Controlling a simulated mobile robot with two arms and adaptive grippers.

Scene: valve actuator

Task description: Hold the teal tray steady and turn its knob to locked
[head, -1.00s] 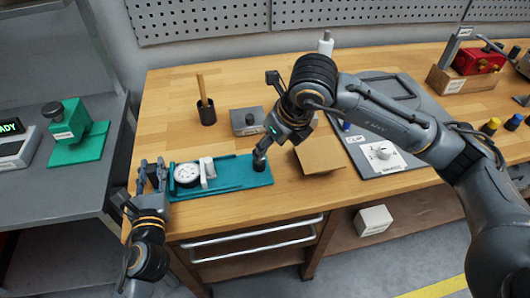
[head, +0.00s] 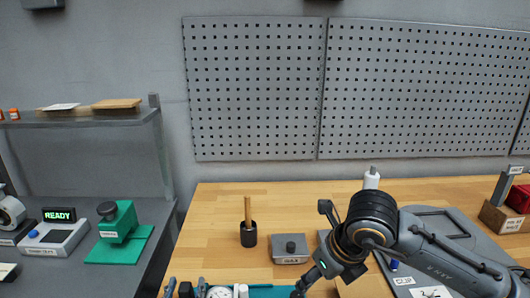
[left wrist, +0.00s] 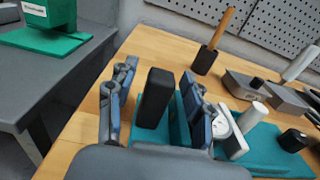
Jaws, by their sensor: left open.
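The teal tray (head: 268,291) shows only as a strip at the bottom edge of the head view; the left wrist view shows more of it (left wrist: 262,155). It carries a white round dial (left wrist: 221,124), a white post and a black knob (left wrist: 293,140) at its far end. The knob's setting cannot be read. My left gripper (left wrist: 155,112) is open, with one finger on each side of a black upright block (left wrist: 155,92) at the tray's near end; contact is unclear. My right gripper (head: 300,289) is low over the tray's right part, its fingertips cut off by the frame edge.
A cup with a wooden stick (head: 248,233) and a grey block with a knob (head: 290,249) stand behind the tray. A grey panel (head: 432,226) lies at right. On the left bench are a green fixture (head: 118,225) and a box reading READY (head: 58,232).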

